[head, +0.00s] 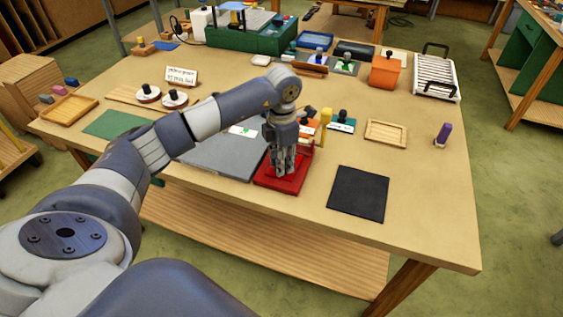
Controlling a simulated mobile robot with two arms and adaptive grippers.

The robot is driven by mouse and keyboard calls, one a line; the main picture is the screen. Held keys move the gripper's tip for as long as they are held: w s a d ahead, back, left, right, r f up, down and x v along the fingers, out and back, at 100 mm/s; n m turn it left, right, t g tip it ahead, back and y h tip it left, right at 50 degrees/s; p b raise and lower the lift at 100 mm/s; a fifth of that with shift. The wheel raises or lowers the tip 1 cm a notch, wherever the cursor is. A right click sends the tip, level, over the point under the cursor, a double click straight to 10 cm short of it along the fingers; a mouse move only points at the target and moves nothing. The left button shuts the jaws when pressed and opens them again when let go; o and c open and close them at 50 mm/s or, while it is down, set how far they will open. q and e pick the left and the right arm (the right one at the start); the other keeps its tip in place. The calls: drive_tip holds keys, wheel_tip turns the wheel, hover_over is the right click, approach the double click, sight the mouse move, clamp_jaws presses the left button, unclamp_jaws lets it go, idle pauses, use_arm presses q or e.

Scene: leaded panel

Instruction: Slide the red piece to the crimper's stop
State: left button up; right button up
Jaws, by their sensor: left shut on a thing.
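My left gripper (284,170) points down over a flat red base (292,187) at the front middle of the table. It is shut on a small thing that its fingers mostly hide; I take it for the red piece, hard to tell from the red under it. The red base looks like part of the crimper, with a yellow handle (325,118) standing behind it at the right. The crimper's stop cannot be made out, nor the gap to it. My right gripper is not in view.
A grey board (215,157) lies left of the red base, and a black mat (358,194) lies to its right. A wooden tray (386,134) and a purple-handled tool (442,134) stand farther right. The table's front right is clear.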

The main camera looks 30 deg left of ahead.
use_arm(q)
drive_tip(key=shift+w, duration=0.2)
drive_tip(key=o, duration=1.1)
drive_tip(key=shift+c, duration=0.2)
drive_tip(key=shift+a, duration=0.1)
wheel_tip(320, 180, up, 12)
drive_tip(key=shift+f, duration=0.1)
